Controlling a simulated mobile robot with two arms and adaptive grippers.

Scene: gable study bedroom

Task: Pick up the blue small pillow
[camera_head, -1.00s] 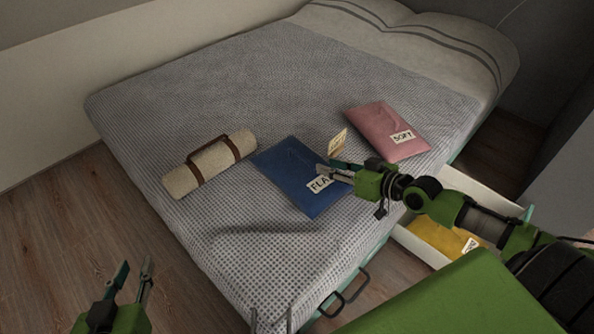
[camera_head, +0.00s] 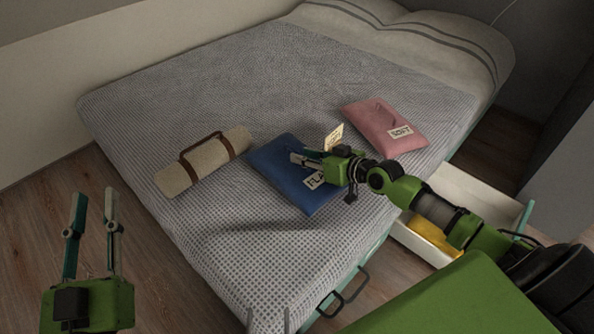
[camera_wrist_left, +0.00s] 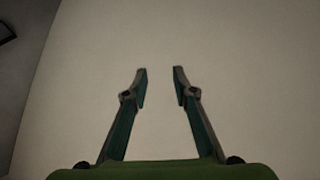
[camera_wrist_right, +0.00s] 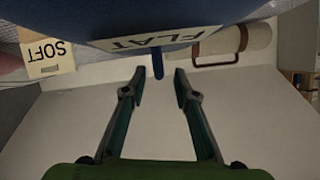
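The blue small pillow (camera_head: 283,167) lies flat on the bed, with a white label reading "FLA" partly covered by my right gripper. My right gripper (camera_head: 297,159) is over the pillow's upper face in the head view. In the right wrist view the pillow (camera_wrist_right: 200,14) fills the top edge with its "FLAT" label, and the right gripper's fingers (camera_wrist_right: 159,75) are apart with nothing between them but a small blue tab. I cannot tell whether they touch the pillow. My left gripper (camera_head: 96,197) is open and empty beside the bed, fingers apart also in the left wrist view (camera_wrist_left: 160,72).
A rolled beige blanket with brown straps (camera_head: 205,162) lies left of the pillow. A pink pillow (camera_head: 383,128) labelled "SOFT" lies to the right, with a small card (camera_head: 334,137) between. An open white drawer (camera_head: 480,195) beside the bed holds something yellow (camera_head: 432,236).

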